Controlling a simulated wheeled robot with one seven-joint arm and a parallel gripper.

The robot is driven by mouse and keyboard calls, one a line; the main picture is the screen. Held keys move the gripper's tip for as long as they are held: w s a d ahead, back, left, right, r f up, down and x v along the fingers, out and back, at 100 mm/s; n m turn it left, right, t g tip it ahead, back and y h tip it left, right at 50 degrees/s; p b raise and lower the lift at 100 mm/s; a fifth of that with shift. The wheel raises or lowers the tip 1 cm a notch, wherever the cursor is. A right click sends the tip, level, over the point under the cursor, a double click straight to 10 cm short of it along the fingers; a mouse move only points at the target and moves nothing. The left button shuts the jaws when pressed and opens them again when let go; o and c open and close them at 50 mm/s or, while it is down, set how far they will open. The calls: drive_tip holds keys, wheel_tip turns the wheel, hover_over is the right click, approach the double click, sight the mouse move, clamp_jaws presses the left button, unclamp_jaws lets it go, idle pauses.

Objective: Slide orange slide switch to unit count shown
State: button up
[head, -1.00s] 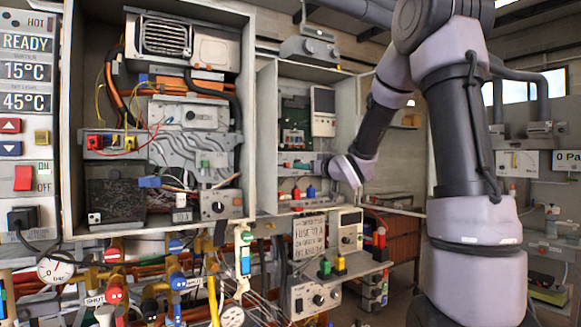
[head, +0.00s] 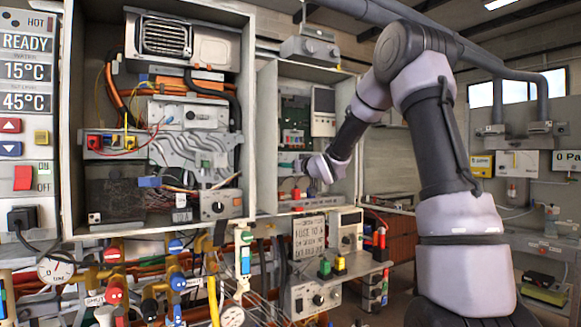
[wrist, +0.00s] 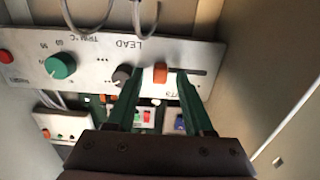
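The orange slide switch (wrist: 160,73) sits at the left end of a dark slot (wrist: 190,72) in a pale panel (wrist: 80,47), as the wrist view shows it. The lettering, including "LEAD", appears upside down. My gripper (wrist: 158,77) is open, with its green fingertips on either side of the orange knob; I cannot tell whether they touch it. In the head view, my gripper (head: 306,166) is at the panel inside the middle cabinet and hides the switch. Small dark dots mark the panel, but I cannot read a unit count.
A dark knob (wrist: 122,75) is close to the left finger, and a green knob (wrist: 60,65) is farther left. A cabinet wall (wrist: 265,75) stands to the right. A lower panel (wrist: 65,120) has small buttons. The open heater cabinet (head: 250,110) is left of my arm.

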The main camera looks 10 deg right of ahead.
clamp_jaws()
idle(1.3)
